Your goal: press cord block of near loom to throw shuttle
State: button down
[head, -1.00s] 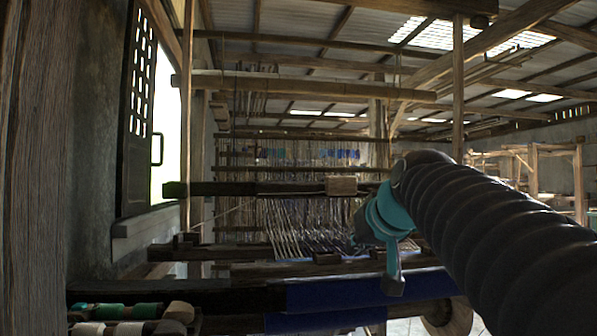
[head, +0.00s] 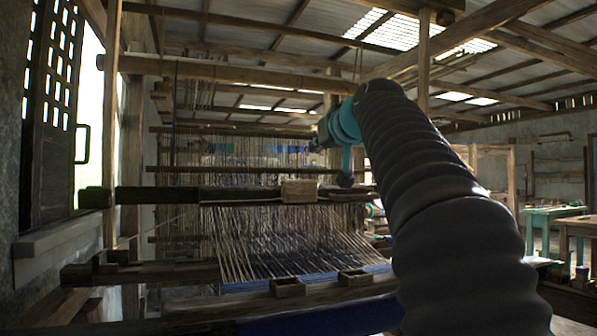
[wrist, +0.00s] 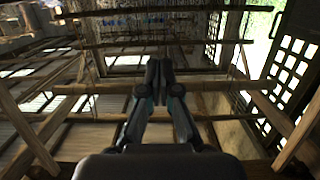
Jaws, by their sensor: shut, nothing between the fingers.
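The near loom's cord block (head: 299,190) looks like a pale, ribbed block on the dark horizontal beam (head: 235,194), at the centre of the head view. Pale warp threads (head: 285,240) slope down below it. My arm reaches in from the lower right, and its teal wrist section is up and to the right of the block, apart from it in the picture. In the wrist view my gripper (wrist: 157,68) is shut and empty, its two dark fingers together. The fingers are not clear in the head view, and I cannot pick out the block in the wrist view.
Small open wooden boxes (head: 289,287) sit on the loom's front beam, above blue cloth (head: 320,318). A post (head: 110,130) and a latticed shutter (head: 50,110) stand at the left. A teal table (head: 550,214) stands at the far right.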

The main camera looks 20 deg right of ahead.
jog(key=p, duration=0.2)
send_over(299, 191)
jog(key=s, duration=0.1)
jog(key=f, duration=0.1)
jog(key=shift+w+d+f+b, duration=0.1)
jog(key=shift+w+f+b, duration=0.1)
jog(key=shift+f, duration=0.55)
jog(key=shift+w+f+b, duration=0.1)
jog(key=shift+f+b, duration=0.1)
jog(key=shift+f, duration=0.6)
jog(key=shift+w+d+f+b, duration=0.1)
jog(key=shift+f+b, duration=0.1)
jog(key=shift+f, duration=0.55)
jog(key=shift+f, duration=0.1)
